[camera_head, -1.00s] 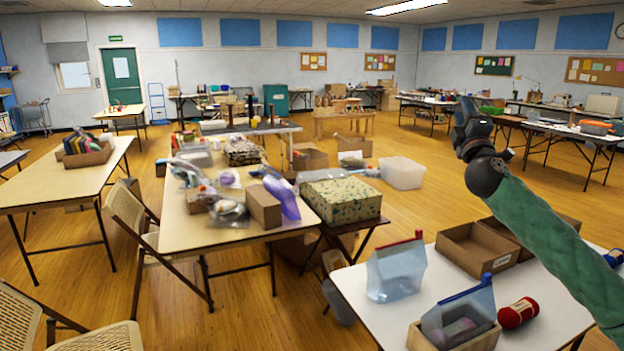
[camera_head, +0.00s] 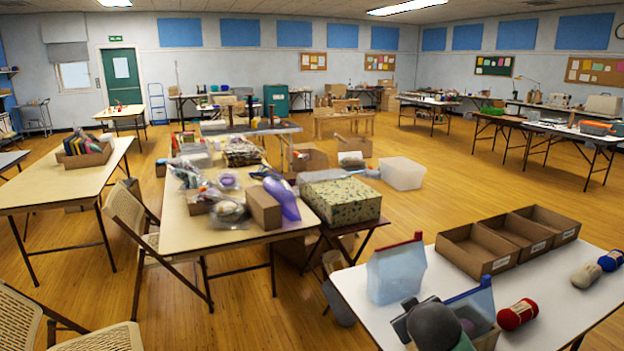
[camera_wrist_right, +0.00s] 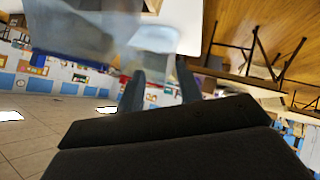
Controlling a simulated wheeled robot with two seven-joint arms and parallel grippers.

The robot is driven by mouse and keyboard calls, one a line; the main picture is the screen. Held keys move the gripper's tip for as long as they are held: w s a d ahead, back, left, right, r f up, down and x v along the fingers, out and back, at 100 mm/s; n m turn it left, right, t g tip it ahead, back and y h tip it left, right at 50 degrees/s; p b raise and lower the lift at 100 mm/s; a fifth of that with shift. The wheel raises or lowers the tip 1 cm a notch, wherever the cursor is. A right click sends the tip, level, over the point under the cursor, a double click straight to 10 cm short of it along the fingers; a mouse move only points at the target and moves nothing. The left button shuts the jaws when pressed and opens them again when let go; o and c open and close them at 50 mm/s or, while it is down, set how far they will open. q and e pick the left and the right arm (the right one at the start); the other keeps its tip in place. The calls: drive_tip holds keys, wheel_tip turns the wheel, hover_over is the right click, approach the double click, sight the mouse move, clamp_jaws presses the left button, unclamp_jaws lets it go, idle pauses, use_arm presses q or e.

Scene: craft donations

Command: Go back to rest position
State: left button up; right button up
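My right gripper (camera_head: 406,318) is low at the bottom edge of the head view, with my round grey wrist beside it. It is in front of the white table's pouches and covers part of the open box there. In the right wrist view the two fingers (camera_wrist_right: 158,78) stand apart with nothing between them, so it is open and empty. A blurred clear pouch with a blue top (camera_wrist_right: 75,35) shows close by in that view. My left gripper is in neither view.
The white table (camera_head: 575,300) holds a red-topped pouch (camera_head: 397,272), a blue-topped pouch (camera_head: 474,300), red yarn (camera_head: 517,314), grey yarn (camera_head: 586,276), blue yarn (camera_head: 611,261) and three joined cardboard trays (camera_head: 478,250). Floor (camera_head: 430,210) behind is clear.

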drive_tip(key=s+a+f+m+g+y, duration=0.1)
drive_tip(key=s+a+f+g, duration=0.1)
drive_tip(key=s+f, duration=0.7)
drive_tip(key=s+a+f+g+y, duration=0.1)
drive_tip(key=s+a+f+g, duration=0.2)
drive_tip(key=s+f, duration=0.6)
drive_tip(key=s+a+f+m+g+y, duration=0.1)
drive_tip(key=s+a+f+g, duration=0.2)
drive_tip(key=s+f, duration=0.6)
drive_tip(key=s+a, duration=0.1)
drive_tip(key=s, duration=0.8)
drive_tip(key=shift+m+p, duration=0.3)
drive_tip(key=shift+p, duration=0.1)
